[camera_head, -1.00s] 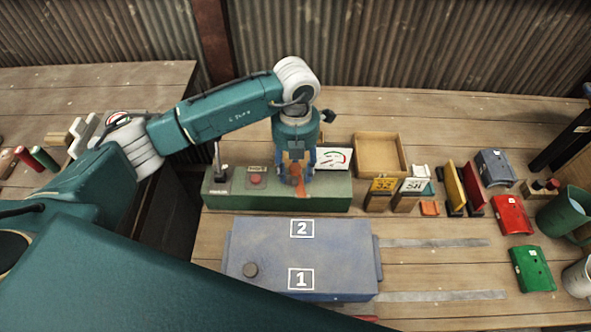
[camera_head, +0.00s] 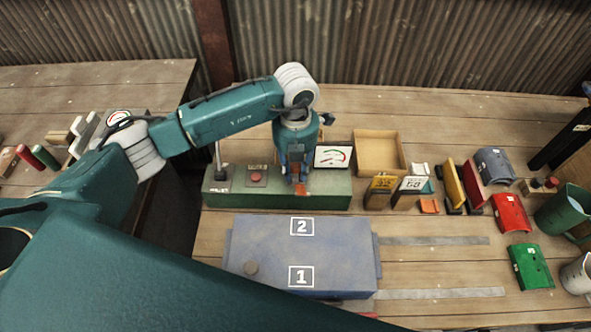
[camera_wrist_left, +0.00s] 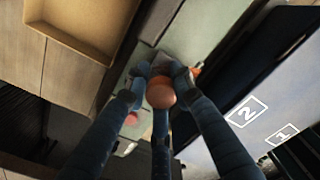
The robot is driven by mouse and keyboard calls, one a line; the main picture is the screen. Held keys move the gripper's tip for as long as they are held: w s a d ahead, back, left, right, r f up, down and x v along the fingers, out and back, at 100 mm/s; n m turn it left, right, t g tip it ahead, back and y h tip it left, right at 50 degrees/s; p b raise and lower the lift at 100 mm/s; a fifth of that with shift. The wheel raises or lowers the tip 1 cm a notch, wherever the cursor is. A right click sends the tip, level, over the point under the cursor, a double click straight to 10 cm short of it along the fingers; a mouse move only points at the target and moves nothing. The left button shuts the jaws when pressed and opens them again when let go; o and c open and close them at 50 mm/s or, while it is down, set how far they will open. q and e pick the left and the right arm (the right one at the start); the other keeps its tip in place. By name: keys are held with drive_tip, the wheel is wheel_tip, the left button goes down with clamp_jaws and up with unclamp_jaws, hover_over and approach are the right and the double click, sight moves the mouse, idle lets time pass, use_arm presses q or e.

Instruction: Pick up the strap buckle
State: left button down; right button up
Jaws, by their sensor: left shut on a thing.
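My left gripper (camera_head: 297,175) points down over the green control panel (camera_head: 330,192). It is shut on a small orange-brown thing (camera_head: 301,189), which shows below the fingertips. In the left wrist view the blue fingers (camera_wrist_left: 162,82) close around this rounded orange-brown thing (camera_wrist_left: 161,94). An orange part sticks out beside the right finger. The fingers hide much of its shape, so I cannot be sure that it is the strap buckle. I cannot tell whether it touches the panel. My right gripper is not in view.
A blue case (camera_head: 330,252) marked 1 and 2 lies in front of the panel, with two grey strips (camera_head: 440,241) to its right. An empty wooden tray (camera_head: 402,151) stands behind. Number cards, coloured covers and a green mug (camera_head: 562,213) crowd the right.

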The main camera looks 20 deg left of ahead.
use_arm(q)
wheel_tip(320, 180, up, 20)
drive_tip(key=b, duration=0.3)
drive_tip(key=shift+b, duration=0.3)
drive_tip(key=shift+f, duration=0.1)
